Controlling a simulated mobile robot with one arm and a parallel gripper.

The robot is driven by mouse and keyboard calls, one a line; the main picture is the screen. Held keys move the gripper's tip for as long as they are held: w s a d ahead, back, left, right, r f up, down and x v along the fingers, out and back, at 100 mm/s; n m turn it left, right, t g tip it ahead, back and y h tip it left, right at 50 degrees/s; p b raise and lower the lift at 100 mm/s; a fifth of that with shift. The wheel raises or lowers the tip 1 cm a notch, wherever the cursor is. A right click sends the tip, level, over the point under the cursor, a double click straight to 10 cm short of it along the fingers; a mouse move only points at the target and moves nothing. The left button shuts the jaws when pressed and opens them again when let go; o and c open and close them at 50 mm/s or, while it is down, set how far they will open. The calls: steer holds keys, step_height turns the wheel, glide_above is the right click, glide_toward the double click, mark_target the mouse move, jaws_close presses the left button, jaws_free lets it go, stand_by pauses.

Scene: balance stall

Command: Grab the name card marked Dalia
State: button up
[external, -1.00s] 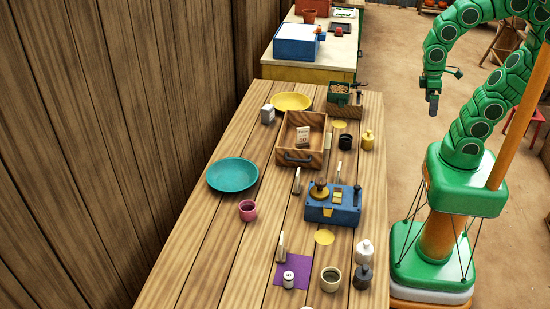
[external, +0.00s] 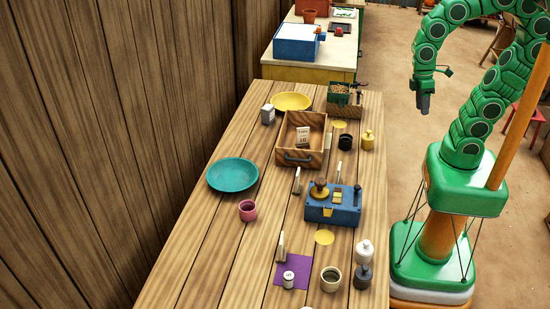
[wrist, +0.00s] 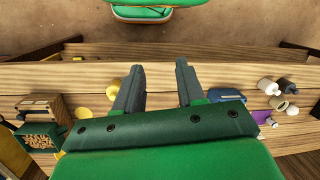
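Small pale cards stand on the wooden stall table (external: 215,260): one card (external: 297,181) left of the blue box, one card (external: 339,172) behind it, and one card (external: 280,247) by the purple mat. Another card (external: 303,140) with dark marks sits in the wooden tray. I cannot read the name Dalia on any of them. My gripper (external: 424,103) hangs in the air right of the table, apart from all the cards. In the wrist view my gripper (wrist: 160,72) has its two fingers spread with nothing between them.
A blue box (external: 333,207), a wooden tray (external: 291,125), a teal plate (external: 232,174), a pink cup (external: 248,210), a yellow weight (external: 367,140) and a purple mat (external: 299,268) crowd the table. Small jars line its right side. The near left of the table is bare.

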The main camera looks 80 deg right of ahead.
steer(key=w+a+n+y, duration=0.4)
steer(key=w+a+n, duration=0.5)
steer(key=w, duration=0.4)
steer(key=n+t+y, duration=0.2)
steer(key=n+y, duration=0.4)
steer(key=y, duration=0.1)
glide_toward(299, 169)
step_height(299, 169, down, 3)
steer(key=a, duration=0.2)
steer(key=shift+x, duration=3.85)
steer(key=shift+a+r, duration=0.1)
steer(key=shift+r, duration=0.1)
jaws_close()
